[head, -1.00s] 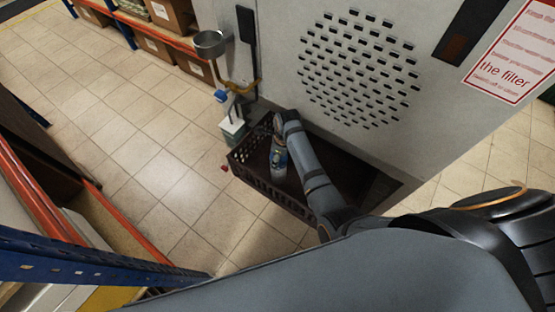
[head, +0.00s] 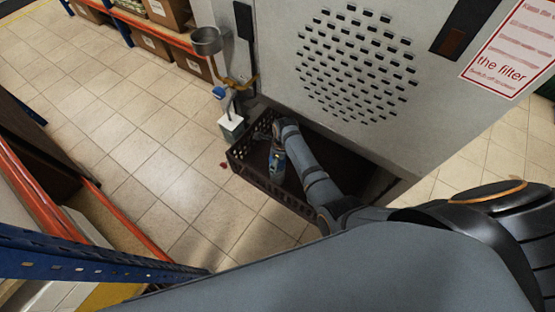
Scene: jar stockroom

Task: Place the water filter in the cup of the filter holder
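A blue and pale cylinder that looks like the water filter (head: 278,163) is at the dark crate (head: 250,178) low against the grey machine. My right gripper (head: 277,134) is at the filter's upper end. Its fingers are too small and dark to show whether they are closed on it. A round grey metal cup (head: 207,40), which looks like the cup of the filter holder, stands on a bracket left of the machine; no filter shows in it. My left gripper is not in view.
A brass-coloured pipe with a blue valve handle (head: 220,92) and a white box (head: 231,127) are between the cup and the crate. The machine's perforated panel (head: 357,65) rises behind my arm. An orange and blue rack (head: 90,255) stands at lower left.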

